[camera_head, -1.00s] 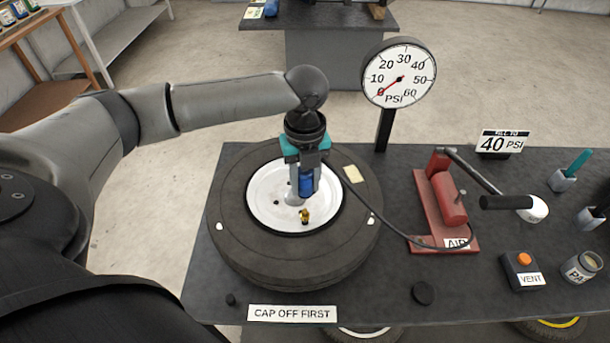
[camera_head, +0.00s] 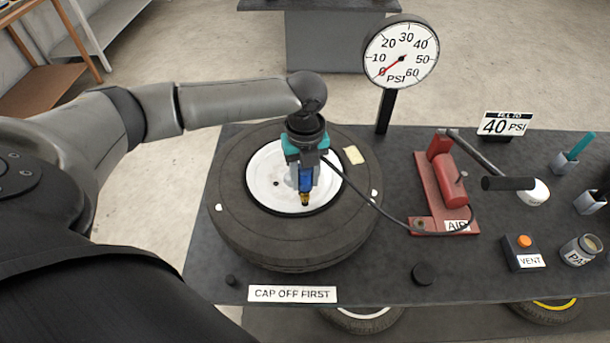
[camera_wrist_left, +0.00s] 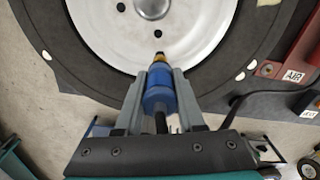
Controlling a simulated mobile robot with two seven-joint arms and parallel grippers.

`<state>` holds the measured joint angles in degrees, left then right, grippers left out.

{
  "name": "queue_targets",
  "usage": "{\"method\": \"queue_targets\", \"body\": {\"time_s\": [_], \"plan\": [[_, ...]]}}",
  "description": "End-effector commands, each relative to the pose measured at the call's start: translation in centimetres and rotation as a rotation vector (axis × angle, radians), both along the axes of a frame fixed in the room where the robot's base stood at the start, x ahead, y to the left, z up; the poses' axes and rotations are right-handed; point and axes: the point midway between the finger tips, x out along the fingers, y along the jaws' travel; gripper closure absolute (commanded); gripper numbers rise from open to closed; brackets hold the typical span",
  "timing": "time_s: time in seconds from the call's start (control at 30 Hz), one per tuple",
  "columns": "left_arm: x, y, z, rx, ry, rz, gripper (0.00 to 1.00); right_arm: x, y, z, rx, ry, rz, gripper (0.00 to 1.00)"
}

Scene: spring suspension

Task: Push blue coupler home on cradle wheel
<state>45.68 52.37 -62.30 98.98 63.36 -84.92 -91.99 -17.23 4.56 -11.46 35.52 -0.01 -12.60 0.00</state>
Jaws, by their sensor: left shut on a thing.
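The cradle wheel (camera_head: 230,220) lies flat on the dark bench, a black tyre around a white rim (camera_head: 262,185). My left gripper (camera_head: 304,184) is over the front part of the rim, pointing down, shut on the blue coupler (camera_head: 306,181). In the left wrist view the coupler (camera_wrist_left: 158,92) sits between both fingers, with the black hose behind it. The brass valve stem (camera_head: 305,198) shows right at the coupler's lower end, in line with it. I cannot tell how far the coupler is over the stem. My right gripper is not in view.
A red pump (camera_head: 440,185) with a black-handled lever stands right of the wheel, its hose running to the coupler. The gauge (camera_head: 402,55) reads about 0. A vent box (camera_head: 522,252), a paste jar (camera_head: 581,250) and a small black cap (camera_head: 231,281) are on the bench.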

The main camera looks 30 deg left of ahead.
Motion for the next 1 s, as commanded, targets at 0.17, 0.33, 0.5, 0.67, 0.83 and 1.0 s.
{"method": "queue_targets", "body": {"time_s": [0.17, 0.33, 0.5, 0.67, 0.83, 1.0], "plan": [[0.0, 0.0, -0.1, -0.001, -0.001, 0.000, 1.00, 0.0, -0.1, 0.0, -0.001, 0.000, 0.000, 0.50], [0.0, 0.0, -0.4, -0.001, -0.001, 0.000, 1.00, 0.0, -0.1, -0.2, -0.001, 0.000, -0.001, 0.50], [0.0, 0.0, -0.9, -0.001, 0.000, 0.000, 1.00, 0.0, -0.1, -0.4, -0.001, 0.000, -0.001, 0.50], [0.0, 0.0, -1.3, -0.001, 0.000, 0.000, 1.00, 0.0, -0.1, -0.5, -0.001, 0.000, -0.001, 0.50], [0.0, 0.0, -1.7, -0.001, 0.000, 0.000, 1.00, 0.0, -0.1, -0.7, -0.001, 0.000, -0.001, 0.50], [0.0, 0.0, -2.1, -0.001, 0.001, 0.000, 1.00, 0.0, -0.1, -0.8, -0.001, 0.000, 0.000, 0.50]]}}
